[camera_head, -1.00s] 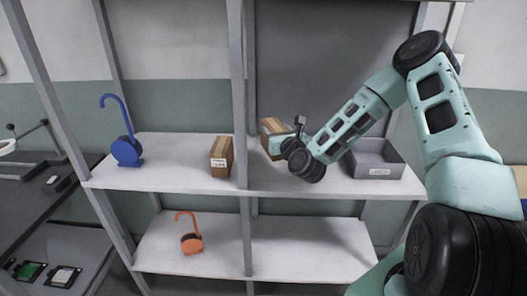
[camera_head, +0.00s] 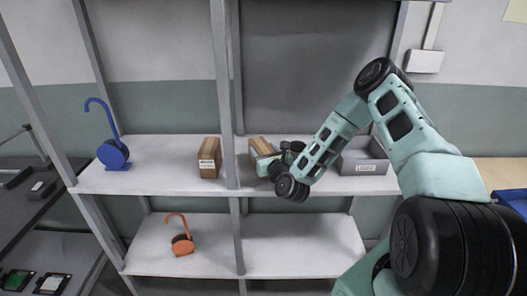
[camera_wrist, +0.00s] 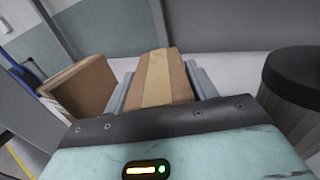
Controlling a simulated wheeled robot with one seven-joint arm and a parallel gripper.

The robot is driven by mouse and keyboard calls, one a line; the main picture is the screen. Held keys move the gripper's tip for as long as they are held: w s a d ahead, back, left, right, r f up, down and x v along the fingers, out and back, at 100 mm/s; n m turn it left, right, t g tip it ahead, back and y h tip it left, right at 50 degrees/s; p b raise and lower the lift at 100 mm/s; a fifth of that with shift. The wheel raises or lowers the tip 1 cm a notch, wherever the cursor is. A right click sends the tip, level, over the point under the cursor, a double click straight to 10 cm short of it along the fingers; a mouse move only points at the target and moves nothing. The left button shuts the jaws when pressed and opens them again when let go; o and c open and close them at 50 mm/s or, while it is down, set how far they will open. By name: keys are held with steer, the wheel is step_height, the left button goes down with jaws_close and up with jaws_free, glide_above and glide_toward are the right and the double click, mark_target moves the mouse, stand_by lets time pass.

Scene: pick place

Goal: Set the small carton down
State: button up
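The small carton (camera_head: 261,147), brown with a lighter tape strip, is at the upper shelf (camera_head: 150,180), just right of the middle post. In the wrist view the carton (camera_wrist: 160,75) sits between the two fingers of my gripper (camera_wrist: 160,88), which are against its sides. In the head view my gripper (camera_head: 268,163) reaches it from the right. The carton's underside is partly hidden, so I cannot tell whether it touches the shelf. A second brown carton (camera_head: 209,158) stands upright left of the post; it also shows in the wrist view (camera_wrist: 85,88).
A grey bin (camera_head: 363,168) with a label stands right of my gripper on the upper shelf. A blue hooked object (camera_head: 113,155) stands at the left. An orange hooked object (camera_head: 182,243) is on the lower shelf. The grey post (camera_head: 228,120) stands close left of the carton.

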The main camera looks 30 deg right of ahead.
steer(key=shift+o, duration=1.1)
